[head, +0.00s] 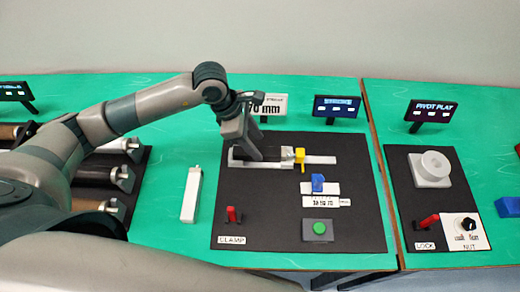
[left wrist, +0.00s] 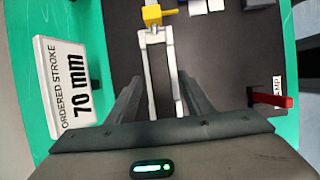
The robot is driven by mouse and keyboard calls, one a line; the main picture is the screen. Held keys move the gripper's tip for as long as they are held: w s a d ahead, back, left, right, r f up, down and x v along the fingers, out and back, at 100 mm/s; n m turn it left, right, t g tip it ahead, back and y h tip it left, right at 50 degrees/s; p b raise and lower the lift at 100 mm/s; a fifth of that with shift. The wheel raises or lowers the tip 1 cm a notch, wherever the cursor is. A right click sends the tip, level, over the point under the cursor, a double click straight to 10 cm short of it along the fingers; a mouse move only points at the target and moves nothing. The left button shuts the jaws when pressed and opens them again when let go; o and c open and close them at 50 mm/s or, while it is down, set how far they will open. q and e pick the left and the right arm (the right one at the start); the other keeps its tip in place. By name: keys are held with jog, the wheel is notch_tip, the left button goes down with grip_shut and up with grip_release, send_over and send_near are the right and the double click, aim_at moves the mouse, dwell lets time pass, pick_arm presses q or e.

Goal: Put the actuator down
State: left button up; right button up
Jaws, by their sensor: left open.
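My left gripper (head: 250,155) reaches down over the light clamp bed (head: 265,164) on the black station board. In the left wrist view its dark fingers (left wrist: 158,100) are open, one on each side of a long grey body (left wrist: 158,75) with pale edges. This body appears to be the actuator lying in the bed; the fingers hide much of it in the head view. I cannot tell whether a finger touches it. A yellow piece (head: 299,157) stands at the bed's right end, and shows in the left wrist view (left wrist: 152,15). My right gripper is not in view.
A red lever (head: 232,214), a blue block (head: 318,183) and a green button (head: 320,228) are on the board. The 70 mm sign (left wrist: 68,85) stands close behind. A white bar (head: 191,194) lies between.

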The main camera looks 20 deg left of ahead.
pick_arm(q)
jog(key=b+v, duration=0.2)
jog(key=v, duration=0.5)
jog(key=shift+r, duration=0.3)
jog(key=shift+s+a, duration=0.1)
jog(key=shift+a, duration=0.05)
